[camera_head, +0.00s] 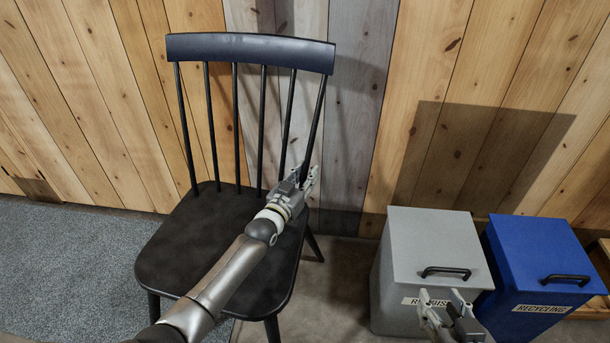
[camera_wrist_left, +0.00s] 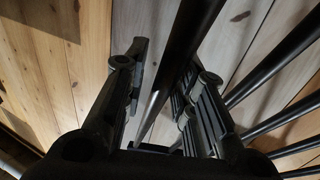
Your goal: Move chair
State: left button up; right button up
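A black wooden chair (camera_head: 215,235) with a spindle back stands upright near the plank wall. My left gripper (camera_head: 306,176) is over the seat at the right side of the backrest, by the outermost spindle. In the left wrist view, my left gripper (camera_wrist_left: 168,85) is open, with a dark chair spindle (camera_wrist_left: 182,55) running between its fingers; gaps show on both sides of it. My right gripper (camera_head: 445,302) is open and empty at the bottom of the head view, in front of the grey bin.
A grey bin (camera_head: 425,245) with a partly hidden label and a blue bin (camera_head: 535,250) marked recycling stand to the right of the chair. A wooden crate (camera_head: 602,255) shows at the right edge. The blue-grey carpet (camera_head: 85,260) left of the chair is clear.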

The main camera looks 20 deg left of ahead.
pick_arm(q)
jog(key=shift+o, duration=0.8)
jog(key=shift+a, duration=0.15)
jog(key=v, duration=1.2)
